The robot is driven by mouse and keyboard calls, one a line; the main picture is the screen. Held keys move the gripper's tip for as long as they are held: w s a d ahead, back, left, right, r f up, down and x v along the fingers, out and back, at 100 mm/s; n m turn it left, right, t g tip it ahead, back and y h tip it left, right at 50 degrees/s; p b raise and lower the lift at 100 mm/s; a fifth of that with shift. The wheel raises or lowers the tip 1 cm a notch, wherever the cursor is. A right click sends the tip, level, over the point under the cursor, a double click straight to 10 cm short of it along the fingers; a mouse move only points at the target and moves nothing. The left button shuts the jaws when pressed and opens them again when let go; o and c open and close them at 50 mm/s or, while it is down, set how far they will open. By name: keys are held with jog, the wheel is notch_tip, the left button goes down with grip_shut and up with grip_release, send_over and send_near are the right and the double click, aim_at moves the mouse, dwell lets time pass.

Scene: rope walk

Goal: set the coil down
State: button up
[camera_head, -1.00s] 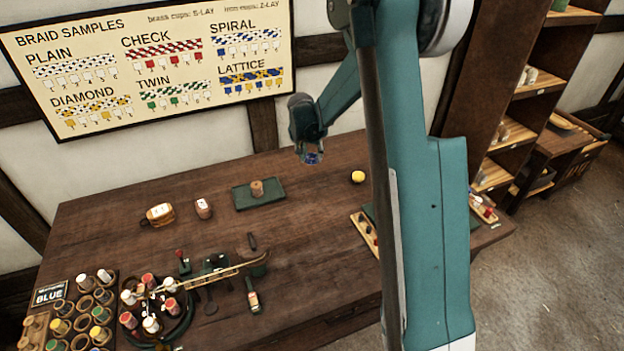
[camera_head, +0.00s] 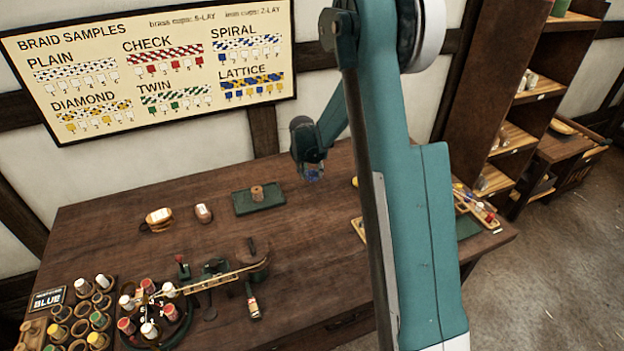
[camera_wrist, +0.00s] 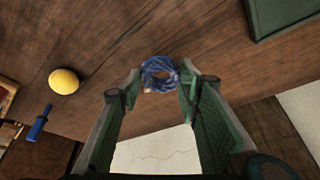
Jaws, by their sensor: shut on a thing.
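The coil is a small blue ring of rope. In the wrist view the coil (camera_wrist: 160,73) sits between the tips of my gripper (camera_wrist: 161,80), which is shut on it.
A yellow ball (camera_wrist: 63,81) lies to the other side, mostly hidden by my arm in the head view. Bare table (camera_head: 315,235) lies in front. Braiding gear and bobbins fill the left front.

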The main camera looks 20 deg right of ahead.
aim_at(311, 175)
jog(key=shift+f, duration=1.7)
jog(key=shift+f+b, duration=0.2)
jog(key=shift+b, duration=0.15)
jog(key=o, duration=0.9)
jog(key=shift+r, duration=0.15)
jog(key=p+v, duration=0.1)
jog(key=v, duration=1.1)
jog(key=shift+w+p, duration=0.1)
jog(key=shift+p, duration=0.2)
jog(key=shift+r, duration=0.1)
